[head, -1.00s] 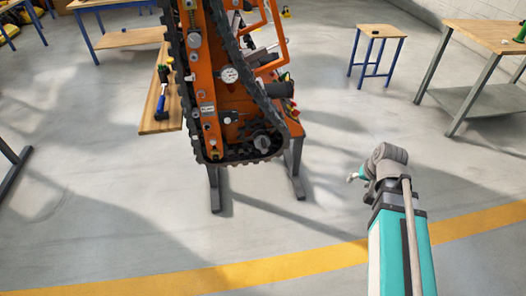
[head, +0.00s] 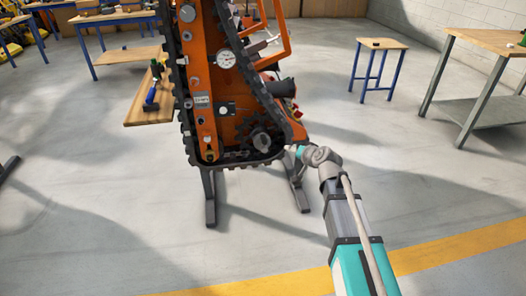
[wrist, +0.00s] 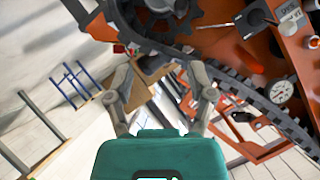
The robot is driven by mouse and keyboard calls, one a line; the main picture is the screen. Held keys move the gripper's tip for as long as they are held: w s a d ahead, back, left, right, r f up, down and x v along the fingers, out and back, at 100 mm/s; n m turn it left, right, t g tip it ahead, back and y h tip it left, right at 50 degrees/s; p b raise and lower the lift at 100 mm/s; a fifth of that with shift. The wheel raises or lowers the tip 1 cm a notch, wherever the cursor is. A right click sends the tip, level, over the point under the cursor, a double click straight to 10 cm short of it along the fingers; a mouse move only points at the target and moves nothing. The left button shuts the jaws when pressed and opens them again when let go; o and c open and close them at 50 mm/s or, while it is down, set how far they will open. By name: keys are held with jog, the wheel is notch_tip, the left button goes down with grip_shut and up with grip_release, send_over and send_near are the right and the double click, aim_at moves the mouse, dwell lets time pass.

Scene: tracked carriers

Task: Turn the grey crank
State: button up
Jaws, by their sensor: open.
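The grey crank (head: 262,142) sits on a dark toothed sprocket at the lower end of the orange tracked carrier (head: 207,125). In the wrist view the crank (wrist: 162,6) shows at the top edge, partly cut off, in front of the sprocket. My gripper (wrist: 160,92) is open and empty, with its two grey fingers apart below the sprocket in that view. In the head view my wrist is just right of the carrier's lower end, to the right of the crank and apart from it. The fingers are hard to make out there.
A black rubber track (head: 268,98) runs around the carrier, which stands on grey legs (head: 210,200). A wooden shelf (head: 135,110) with tools is at its left. A stool (head: 382,43) and a workbench (head: 480,38) stand at the right. The front floor is clear.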

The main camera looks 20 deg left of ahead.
jog(key=t+y+b, duration=0.1)
jog(key=b, duration=0.2)
send_near(266, 141)
jog(key=s+d, duration=0.1)
jog(key=d, duration=0.1)
jog(key=shift+a+f+m+t+b, duration=0.15)
jog(key=shift+a+m+t+b, duration=0.25)
jog(key=shift+a+m+b, duration=0.15)
jog(key=b+x, duration=0.4)
jog(key=x, duration=0.9)
jog(key=shift+w+a+f, duration=0.15)
jog(key=shift+w+a, duration=0.05)
jog(key=shift+a, duration=0.15)
